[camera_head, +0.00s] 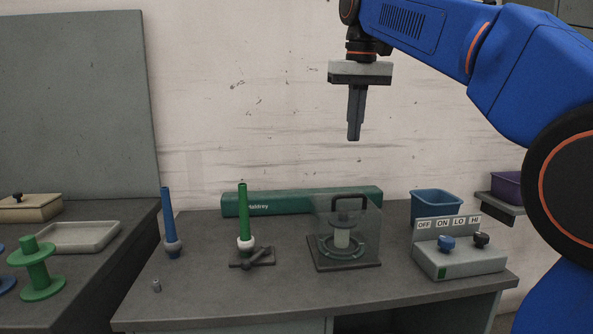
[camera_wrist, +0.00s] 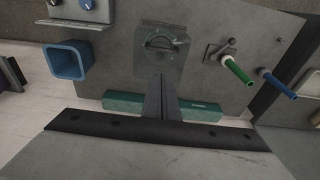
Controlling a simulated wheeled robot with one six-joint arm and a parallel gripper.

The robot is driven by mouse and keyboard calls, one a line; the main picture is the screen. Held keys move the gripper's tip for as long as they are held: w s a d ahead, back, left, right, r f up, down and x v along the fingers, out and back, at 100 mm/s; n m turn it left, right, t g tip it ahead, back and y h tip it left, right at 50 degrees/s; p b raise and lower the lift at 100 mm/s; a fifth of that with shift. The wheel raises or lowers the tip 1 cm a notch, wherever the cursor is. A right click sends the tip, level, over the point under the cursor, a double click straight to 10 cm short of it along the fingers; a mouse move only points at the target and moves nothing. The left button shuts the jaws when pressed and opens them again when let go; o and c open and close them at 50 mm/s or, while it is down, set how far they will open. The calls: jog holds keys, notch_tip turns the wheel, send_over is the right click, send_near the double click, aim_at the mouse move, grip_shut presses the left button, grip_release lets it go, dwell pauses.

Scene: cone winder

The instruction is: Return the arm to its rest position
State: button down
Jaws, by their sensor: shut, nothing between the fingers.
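My blue arm (camera_head: 420,35) reaches in from the right in the head view. My gripper (camera_head: 355,138) hangs from it, pointing down, high above the back of the grey workbench (camera_head: 200,290). The fingers are shut together with nothing between them. In the wrist view my gripper's fingers (camera_wrist: 162,80) point toward the winder unit with a clear guard (camera_head: 342,235), which stands well below and apart from them.
A green box beam (camera_head: 300,202) runs along the bench's back. A blue spindle (camera_head: 168,220), a green spindle (camera_head: 242,210), a blue bin (camera_head: 436,203) and a switch box (camera_head: 458,262) stand on the bench. A side table at left holds a white tray (camera_head: 78,237) and a green spool (camera_head: 38,270).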

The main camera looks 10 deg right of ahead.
jog(key=s+d+f+t, duration=0.1)
jog(key=s+d+f, duration=0.1)
jog(key=s+f, duration=0.7)
jog(key=s+d+f+t, duration=0.1)
jog(key=s+d+f, duration=0.1)
jog(key=s+f, duration=0.7)
jog(key=s+d+f+t, duration=0.1)
jog(key=s+f, duration=0.8)
jog(key=f, duration=1.2)
jog(key=shift+s+d+f, duration=0.15)
jog(key=shift+s+d, duration=0.25)
jog(key=shift+d, duration=0.4)
jog(key=c, duration=2.5)
grip_release()
